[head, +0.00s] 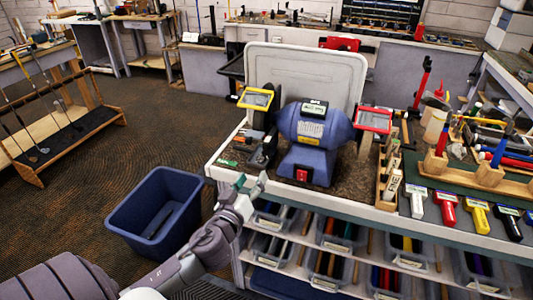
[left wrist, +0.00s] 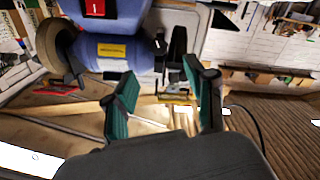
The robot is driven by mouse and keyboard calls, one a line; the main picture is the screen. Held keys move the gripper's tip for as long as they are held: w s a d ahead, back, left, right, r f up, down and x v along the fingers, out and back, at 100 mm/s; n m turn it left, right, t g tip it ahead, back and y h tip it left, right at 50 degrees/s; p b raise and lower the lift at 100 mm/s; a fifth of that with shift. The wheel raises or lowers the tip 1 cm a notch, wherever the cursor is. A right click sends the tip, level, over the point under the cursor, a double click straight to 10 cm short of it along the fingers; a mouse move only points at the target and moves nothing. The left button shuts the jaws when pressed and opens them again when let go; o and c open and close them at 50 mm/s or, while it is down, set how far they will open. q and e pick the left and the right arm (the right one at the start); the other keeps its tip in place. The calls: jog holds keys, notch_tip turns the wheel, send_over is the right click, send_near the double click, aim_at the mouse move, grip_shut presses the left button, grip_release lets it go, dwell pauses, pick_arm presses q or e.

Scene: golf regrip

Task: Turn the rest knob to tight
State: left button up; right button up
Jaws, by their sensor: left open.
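A blue bench grinder (head: 312,128) with a red switch (head: 302,175) stands on the workbench. It also shows in the left wrist view (left wrist: 120,22). A dark tool rest (head: 263,152) sits at its left wheel, below the yellow-framed shield (head: 256,98). In the left wrist view a black upright part (left wrist: 177,45) lies just beyond the fingers. I cannot clearly make out the rest knob or its setting. My left gripper (head: 251,185) is open at the bench's front left edge, in front of the rest. Its green-padded fingers (left wrist: 160,72) have nothing between them. My right gripper is out of view.
A wooden holder with bottles (head: 388,176) stands right of the grinder, near several coloured-handled brushes. Clear bins (head: 325,262) fill the shelves below. A blue bin (head: 125,212) stands on the floor at left. A pale panel (head: 345,75) stands behind the grinder.

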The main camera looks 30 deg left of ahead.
aim_at(267, 155)
pick_arm(q)
jog(key=p+x, duration=0.2)
jog(key=x, duration=0.8)
jog(key=shift+w+r+p, duration=0.1)
jog(key=shift+p, duration=0.25)
jog(key=shift+x, duration=0.8)
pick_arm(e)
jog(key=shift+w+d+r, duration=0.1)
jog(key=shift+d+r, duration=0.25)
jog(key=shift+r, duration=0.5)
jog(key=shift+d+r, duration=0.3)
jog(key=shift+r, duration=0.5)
pick_arm(q)
grip_shut()
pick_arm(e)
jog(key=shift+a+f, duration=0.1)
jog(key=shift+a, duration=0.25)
